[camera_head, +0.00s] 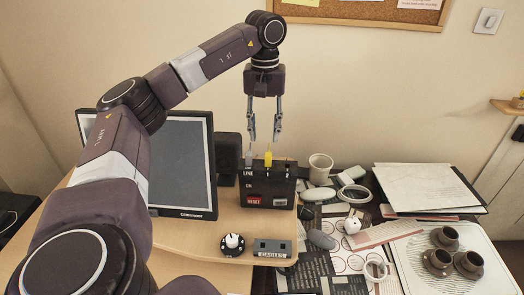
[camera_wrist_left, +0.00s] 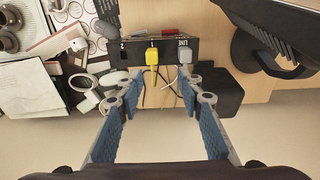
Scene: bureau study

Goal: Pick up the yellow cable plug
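The yellow cable plug (camera_head: 268,160) stands upright in the top of a black switch box (camera_head: 267,191), between a grey plug (camera_head: 249,158) and a black one. In the left wrist view the yellow plug (camera_wrist_left: 151,56) shows with its cable hanging from the box, the grey plug (camera_wrist_left: 185,57) to its right. My left gripper (camera_head: 264,137) hangs above the box, pointing down, fingers apart and empty. The left wrist view shows its blue-padded fingers (camera_wrist_left: 160,98) spread, with the yellow plug beyond the tips and not touched. My right gripper is in neither view.
A monitor (camera_head: 180,165) and black speaker (camera_head: 228,158) stand left of the box. A knob (camera_head: 232,243) and a cables block (camera_head: 272,248) sit in front on the desk.

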